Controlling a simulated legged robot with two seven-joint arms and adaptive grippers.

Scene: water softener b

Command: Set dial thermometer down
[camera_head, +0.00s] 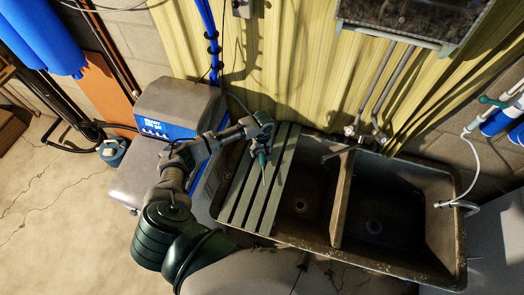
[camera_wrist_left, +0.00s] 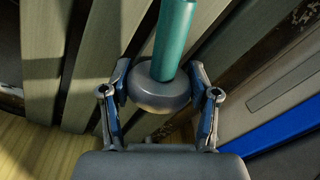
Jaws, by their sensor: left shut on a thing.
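The dial thermometer shows in the wrist view as a grey round head (camera_wrist_left: 158,92) with a teal stem (camera_wrist_left: 175,35) rising from it. My left gripper (camera_wrist_left: 160,84) is shut on the head, one blue finger on each side. In the head view the left gripper (camera_head: 260,140) is over the slatted board (camera_head: 240,205) at the left of the sink, and the thermometer (camera_head: 263,160) points down from it toward the slats. I cannot tell whether its tip touches the board. My right gripper is not in view.
A dark double-basin sink (camera_head: 372,222) with a tap (camera_head: 350,148) lies right of the board. A grey-and-blue softener unit (camera_head: 180,105) stands to the left. Blue pipes (camera_head: 209,30) run up the wall behind. The board's visible slats hold nothing else.

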